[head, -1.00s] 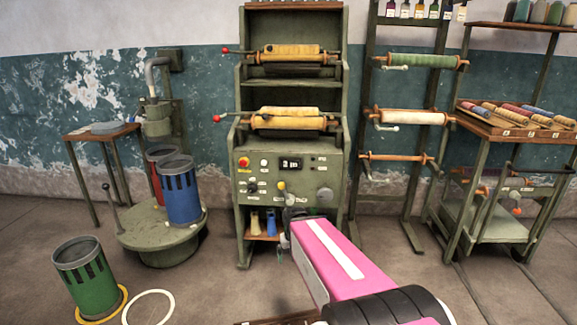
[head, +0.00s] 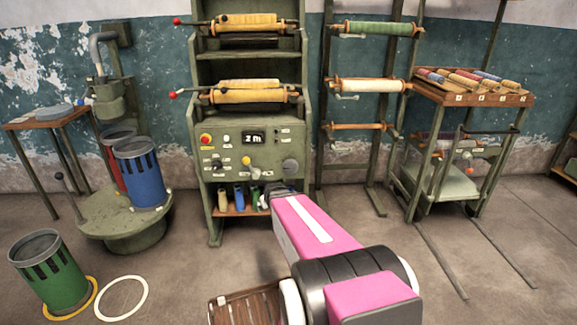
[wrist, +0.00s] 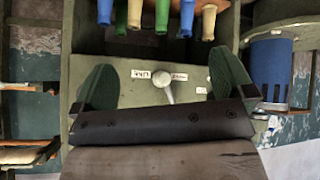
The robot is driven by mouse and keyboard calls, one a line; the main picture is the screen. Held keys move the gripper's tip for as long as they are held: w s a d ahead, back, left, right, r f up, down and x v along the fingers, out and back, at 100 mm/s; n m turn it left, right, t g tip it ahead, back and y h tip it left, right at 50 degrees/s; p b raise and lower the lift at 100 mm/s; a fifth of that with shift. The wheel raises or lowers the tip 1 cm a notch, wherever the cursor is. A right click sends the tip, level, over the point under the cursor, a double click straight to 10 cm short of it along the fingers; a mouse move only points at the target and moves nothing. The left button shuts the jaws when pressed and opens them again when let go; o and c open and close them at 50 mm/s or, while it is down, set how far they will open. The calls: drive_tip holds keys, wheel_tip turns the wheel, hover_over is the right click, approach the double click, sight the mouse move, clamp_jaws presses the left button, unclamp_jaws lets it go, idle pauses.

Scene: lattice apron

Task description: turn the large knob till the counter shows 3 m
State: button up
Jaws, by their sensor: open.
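The green machine's control panel (head: 222,170) stands ahead in the head view. Its counter (head: 253,137) reads 2 m. A large round grey knob (head: 290,166) is at the panel's lower right. A yellow-topped lever (head: 248,160) is near the panel's lower middle. My gripper (head: 266,188) is in front of the panel's lower edge, left of and below the large knob. In the wrist view, which is upside down, my gripper (wrist: 162,75) is open, with two green fingers spread apart. A silver lever (wrist: 163,86) between two labels shows between them; contact is not visible.
A rack (head: 325,170) and a trolley (head: 480,100) stand right. A blue perforated can (head: 140,175) stands on a round base left.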

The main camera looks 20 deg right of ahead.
drive_tip(key=w+d+r+n+t+h, duration=0.1)
drive_tip(key=w+d+r+t+h, duration=0.1)
drive_tip(key=w+d+t, duration=0.4)
drive_tip(key=n+t+h, duration=0.1)
drive_tip(key=t+h, duration=0.1)
drive_tip(key=t, duration=0.1)
approach(290, 168)
drive_tip(key=w, duration=0.2)
drive_tip(key=x, duration=1.1)
drive_tip(key=shift+s+d+r, duration=0.1)
drive_tip(key=shift+d, duration=0.2)
drive_tip(key=c, duration=0.7)
